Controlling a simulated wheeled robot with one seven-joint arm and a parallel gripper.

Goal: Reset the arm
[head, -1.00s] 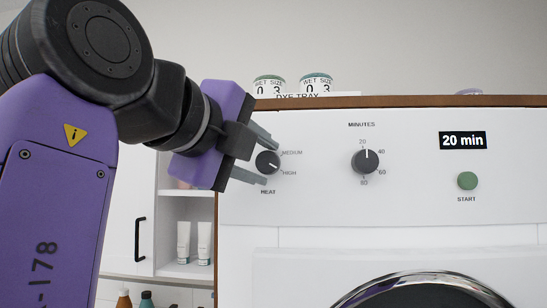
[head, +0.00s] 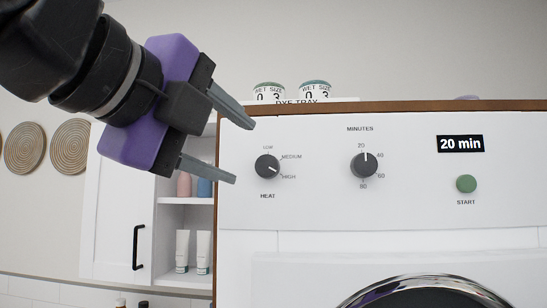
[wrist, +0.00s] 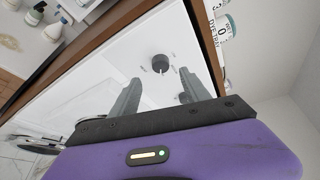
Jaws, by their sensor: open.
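My gripper (head: 243,151) is open and empty in the head view, up and left of the heat knob (head: 267,167) on the white dryer's panel. Its two grey fingers point right and down toward the panel, apart from the knob. The heat knob's pointer is toward HIGH. In the wrist view, the open fingers (wrist: 158,98) show with the heat knob (wrist: 160,62) beyond them.
The minutes knob (head: 364,165), green start button (head: 466,184) and "20 min" display (head: 461,144) are on the panel. Two jars (head: 316,91) stand on the dryer top. A shelf with tubes (head: 183,251) and a white cabinet door (head: 128,205) are at left.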

